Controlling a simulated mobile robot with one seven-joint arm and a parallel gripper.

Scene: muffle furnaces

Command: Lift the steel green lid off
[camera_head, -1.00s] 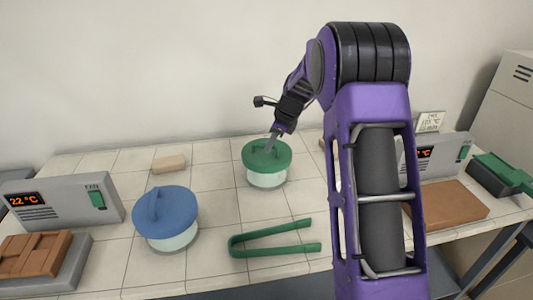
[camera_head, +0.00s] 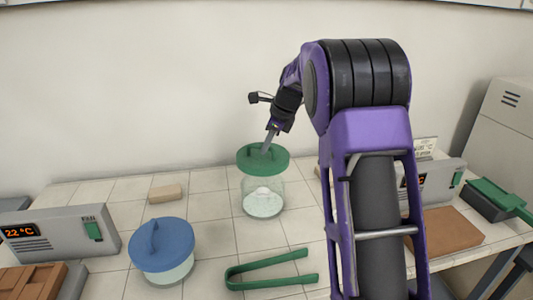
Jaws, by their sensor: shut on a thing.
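The green lid (camera_head: 277,164) is a round disc with a handle bar on top. My gripper (camera_head: 266,150) is shut on the lid's handle. The lid is raised and roughly level, above a clear glass jar (camera_head: 263,200) that stands on the tiled table. White material shows low in the jar. The lid's underside and the jar's rim are hard to make out, so the exact gap between them cannot be told. The fingertips are small in view.
A blue-lidded jar (camera_head: 162,245) stands at left front. Green tongs (camera_head: 270,270) lie in front of the glass jar. A tan block (camera_head: 165,193) lies behind left. Furnace units with displays stand at left (camera_head: 58,235) and right (camera_head: 435,178), the right one partly behind my arm.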

